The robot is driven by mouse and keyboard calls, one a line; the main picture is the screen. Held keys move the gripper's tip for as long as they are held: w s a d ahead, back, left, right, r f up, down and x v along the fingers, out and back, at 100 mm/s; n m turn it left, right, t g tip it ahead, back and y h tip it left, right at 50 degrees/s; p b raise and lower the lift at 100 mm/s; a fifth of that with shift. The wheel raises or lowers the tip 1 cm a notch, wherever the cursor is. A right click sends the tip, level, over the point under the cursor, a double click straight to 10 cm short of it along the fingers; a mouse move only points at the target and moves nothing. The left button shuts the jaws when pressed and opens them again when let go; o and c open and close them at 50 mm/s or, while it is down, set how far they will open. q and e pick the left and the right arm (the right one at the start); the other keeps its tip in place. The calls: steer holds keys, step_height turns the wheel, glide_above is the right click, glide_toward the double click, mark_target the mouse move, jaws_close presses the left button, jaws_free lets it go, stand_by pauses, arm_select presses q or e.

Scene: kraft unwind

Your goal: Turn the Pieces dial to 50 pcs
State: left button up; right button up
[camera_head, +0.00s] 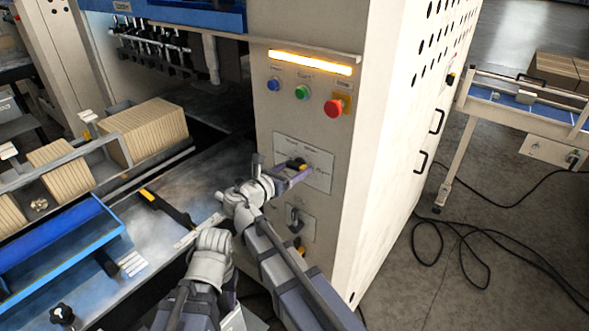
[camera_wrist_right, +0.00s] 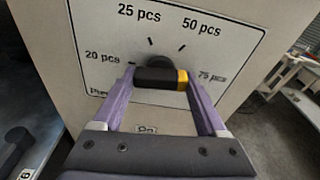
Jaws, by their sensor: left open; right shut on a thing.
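The Pieces dial (camera_wrist_right: 160,78) is a black knob with a yellow end, on a white label plate (camera_wrist_right: 105,25). The plate reads 20, 25, 50 and 75 pcs around the knob. In the right wrist view the knob lies nearly level, its yellow end to the right, toward 75 pcs and below the 50 pcs mark. My right gripper (camera_head: 296,172) is shut on the dial, one purple finger at each end of it (camera_wrist_right: 160,92). My left gripper (camera_head: 209,243) is in front of the machine bed, away from the dial; its fingers are hard to make out.
Blue, green and red buttons (camera_head: 333,107) sit above the plate under a lit yellow strip. Another black knob (camera_head: 295,220) is on a panel below. A blue tray (camera_head: 70,250) and packs of kraft sheets (camera_head: 145,130) are left. Black cables lie on the floor at right.

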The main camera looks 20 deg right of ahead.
steer(key=n, duration=0.3)
stand_by(0.4)
steer(key=shift+n+g+h+b, duration=0.4)
steer(key=shift+n+h, duration=0.1)
steer(key=shift+n, duration=0.7)
steer(key=shift+s+n, duration=0.1)
steer(key=shift+n, duration=0.7)
steer(key=shift+n+h+b, duration=0.3)
steer(key=shift+n, duration=1.3)
